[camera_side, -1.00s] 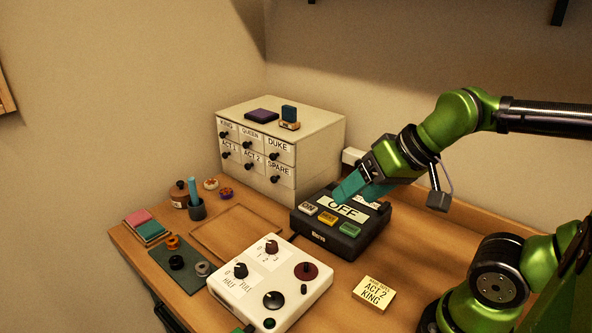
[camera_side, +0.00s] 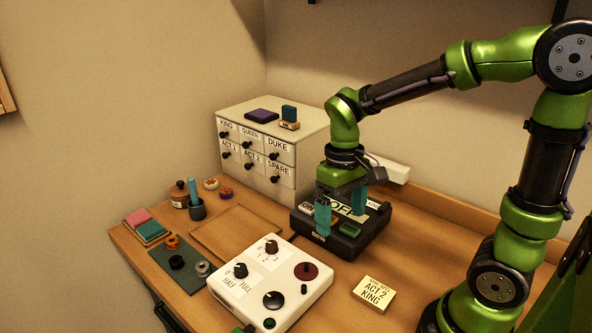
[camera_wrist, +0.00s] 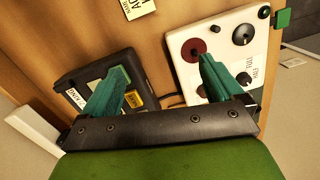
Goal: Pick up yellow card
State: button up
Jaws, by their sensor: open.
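The yellow card (camera_wrist: 137,102) lies on the black box (camera_wrist: 68,78), near the box edge that faces the white control panel. In the wrist view it shows just right of my left-hand finger. In the side view a teal finger covers its place. A green card (camera_side: 350,230) and a white card (camera_side: 307,210) lie on either side of that place. My gripper (camera_side: 341,207) points down over the black box, with its teal fingers wide apart and nothing between them. I cannot tell the exact height of the fingertips above the box.
The white control panel (camera_side: 252,297) with knobs stands in front of the box. A cream block labelled ACT 2 KING (camera_side: 374,293) lies to the right. The drawer cabinet (camera_side: 300,135) stands behind. A wooden tray (camera_side: 215,243) and a cup (camera_side: 197,212) are to the left.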

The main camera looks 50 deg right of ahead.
jog(key=d+f+n+g, duration=0.1)
jog(key=f+g, duration=0.1)
jog(key=g, duration=0.1)
send_near(366, 287)
jog(key=shift+n+h, duration=0.3)
jog(key=shift+n, duration=0.1)
jog(key=x, duration=0.8)
jog(key=shift+a, duration=0.25)
jog(key=shift+c, duration=0.2)
jog(key=c, duration=1.1)
